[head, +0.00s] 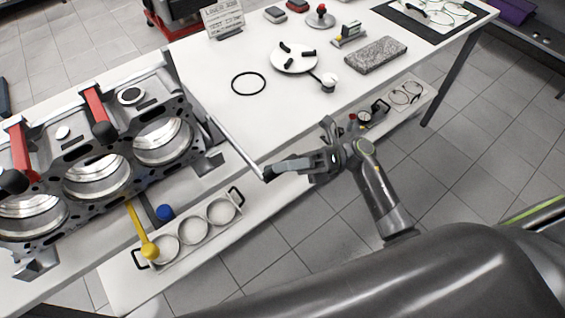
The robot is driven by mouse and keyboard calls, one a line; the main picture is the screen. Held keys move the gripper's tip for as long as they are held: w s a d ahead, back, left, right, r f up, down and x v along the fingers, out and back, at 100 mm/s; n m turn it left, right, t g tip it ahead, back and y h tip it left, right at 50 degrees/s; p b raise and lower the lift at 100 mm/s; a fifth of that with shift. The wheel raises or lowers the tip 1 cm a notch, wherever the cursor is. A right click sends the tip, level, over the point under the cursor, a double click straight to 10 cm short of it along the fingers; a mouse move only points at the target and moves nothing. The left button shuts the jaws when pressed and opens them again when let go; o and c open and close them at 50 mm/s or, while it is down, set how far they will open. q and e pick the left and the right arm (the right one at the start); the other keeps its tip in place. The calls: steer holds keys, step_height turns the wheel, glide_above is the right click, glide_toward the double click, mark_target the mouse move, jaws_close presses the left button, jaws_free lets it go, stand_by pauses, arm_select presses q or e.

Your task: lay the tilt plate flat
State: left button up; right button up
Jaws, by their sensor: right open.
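The engine block (115,165) with its large bores is at the left of the head view, its bored face turned towards me and sloping. Little of the tilt plate itself can be told apart; a grey foot or bracket (207,164) shows at the block's right edge. A thin light rod (235,148) runs from there down to the right and ends at a dark tip by my right gripper (290,167). The right gripper is open, its fingers pointing left at the rod's end; whether they touch it I cannot tell. My left gripper is out of view.
A tray of rings (192,239), a yellow-handled tool (149,248) and a blue cap (165,212) are below the block. A white disc (294,58), black ring (248,83) and grey stone slab (376,55) lie on the white table (215,75). Its middle is mostly clear.

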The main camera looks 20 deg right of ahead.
jaws_close()
steer(key=shift+r, duration=0.1)
stand_by(0.3)
